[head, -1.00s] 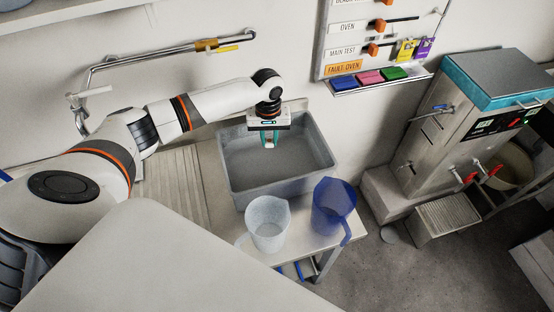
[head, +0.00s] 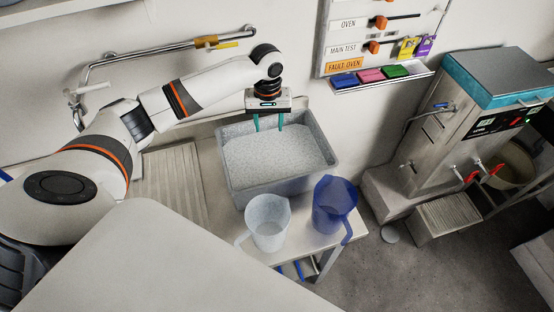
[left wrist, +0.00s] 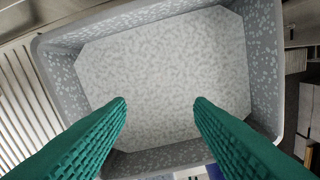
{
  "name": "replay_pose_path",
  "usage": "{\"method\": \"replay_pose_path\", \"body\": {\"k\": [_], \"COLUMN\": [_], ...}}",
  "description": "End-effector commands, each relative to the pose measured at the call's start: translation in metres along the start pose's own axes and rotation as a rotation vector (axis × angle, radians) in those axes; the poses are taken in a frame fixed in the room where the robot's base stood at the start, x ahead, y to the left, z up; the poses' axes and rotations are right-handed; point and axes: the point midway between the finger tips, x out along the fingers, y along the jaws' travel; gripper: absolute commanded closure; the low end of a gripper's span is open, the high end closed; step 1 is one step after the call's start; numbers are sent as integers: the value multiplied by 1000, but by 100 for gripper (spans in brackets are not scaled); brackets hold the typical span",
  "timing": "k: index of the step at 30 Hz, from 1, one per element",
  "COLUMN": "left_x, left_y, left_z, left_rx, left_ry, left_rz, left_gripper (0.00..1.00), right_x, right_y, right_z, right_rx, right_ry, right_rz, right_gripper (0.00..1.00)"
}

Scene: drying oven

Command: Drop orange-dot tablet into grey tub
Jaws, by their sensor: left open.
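The grey tub (head: 290,183) stands on the bench by the wall. Inside it is a pale, speckled white layer (head: 270,158) that looks like foam or bubbles. My left gripper (head: 268,125) is open above the back part of the tub, with its two green fingers apart and pointing down. In the left wrist view, the grey tub (left wrist: 62,80) lies under the spread fingers, and nothing shows between them. I do not see the orange-dot tablet; if it is in the tub, the white layer hides it. My right gripper is not in view.
A clear jug (head: 268,222) and a blue jug (head: 334,205) stand in front of the tub at the bench edge. A ribbed draining board (head: 175,185) is to the left. A steel machine with a teal band (head: 470,120) stands at right. A switch board hangs on the wall.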

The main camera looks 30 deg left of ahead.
Motion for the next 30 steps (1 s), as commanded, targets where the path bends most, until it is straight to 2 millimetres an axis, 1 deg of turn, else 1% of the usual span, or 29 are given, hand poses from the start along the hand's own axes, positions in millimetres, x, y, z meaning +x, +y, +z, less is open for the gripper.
{"method": "replay_pose_path", "body": {"k": [1,3,6,10,15,27,29,30], "left_x": [-10,-25,-43,-60,-68,-68,-72,-77], "left_y": [-1,0,0,0,0,0,0,0], "left_z": [1,1,0,1,0,0,0,0], "left_rx": [0,-1,0,-1,0,-1,-1,-1], "left_ry": [-3,-4,-3,-2,0,1,0,0], "left_rz": [-3,-2,-3,-1,1,1,0,0], "left_gripper": [52,52,52,52,52,52,52,52], "right_x": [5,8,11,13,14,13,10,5], "right_y": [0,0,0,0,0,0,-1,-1], "right_z": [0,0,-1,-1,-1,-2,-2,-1], "right_rx": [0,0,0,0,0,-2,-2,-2], "right_ry": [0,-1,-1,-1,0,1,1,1], "right_rz": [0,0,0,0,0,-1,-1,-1], "right_gripper": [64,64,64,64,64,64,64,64]}}
